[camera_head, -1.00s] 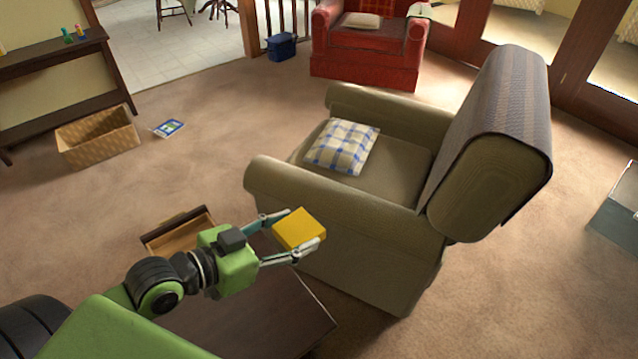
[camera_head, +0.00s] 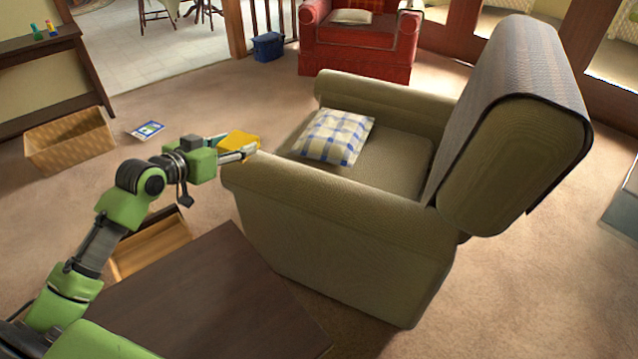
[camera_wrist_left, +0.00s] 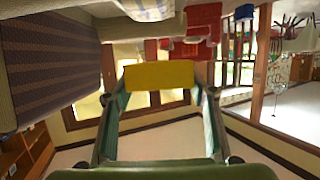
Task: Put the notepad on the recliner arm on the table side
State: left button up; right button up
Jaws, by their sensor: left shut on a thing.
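The yellow notepad (camera_head: 238,141) is between the fingers of my left gripper (camera_head: 240,150), held in the air. The gripper is shut on it, at the front end of the near arm of the olive recliner. That recliner arm (camera_head: 330,205) is on the side of the dark table (camera_head: 200,300), and its top looks bare. In the head view I cannot tell whether the notepad touches the recliner arm. The left wrist view shows the notepad (camera_wrist_left: 159,76) between both fingers. My right gripper is not in view.
A checked cushion (camera_head: 335,137) lies on the recliner seat. An open drawer (camera_head: 150,245) sticks out by the table. A woven basket (camera_head: 68,142) and a blue booklet (camera_head: 147,130) are on the carpet. A red armchair (camera_head: 360,45) stands behind.

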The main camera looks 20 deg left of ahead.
pick_arm(q)
jog(key=shift+w+a+f, duration=0.1)
jog(key=shift+w+a, duration=0.1)
jog(key=shift+w, duration=0.1)
jog(key=d+f+b+x, duration=0.1)
jog(key=d+b+x, duration=0.1)
jog(key=x, duration=0.7)
jog(key=b, duration=0.1)
send_over(280, 166)
jog(key=f, duration=0.4)
jog(key=shift+s+a+f, duration=0.1)
jog(key=shift+s+f, duration=0.25)
jog(key=shift+s, duration=0.05)
jog(key=shift+w+f, duration=0.3)
jog(key=shift+f, duration=0.05)
jog(key=f, duration=0.1)
jog(key=f+b, duration=0.1)
jog(key=shift+w+d+f, duration=0.15)
jog(key=shift+d+f, duration=0.05)
jog(key=shift+f, duration=0.45)
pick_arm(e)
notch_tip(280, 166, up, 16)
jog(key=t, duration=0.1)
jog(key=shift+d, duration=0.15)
pick_arm(q)
jog(key=shift+b, duration=0.3)
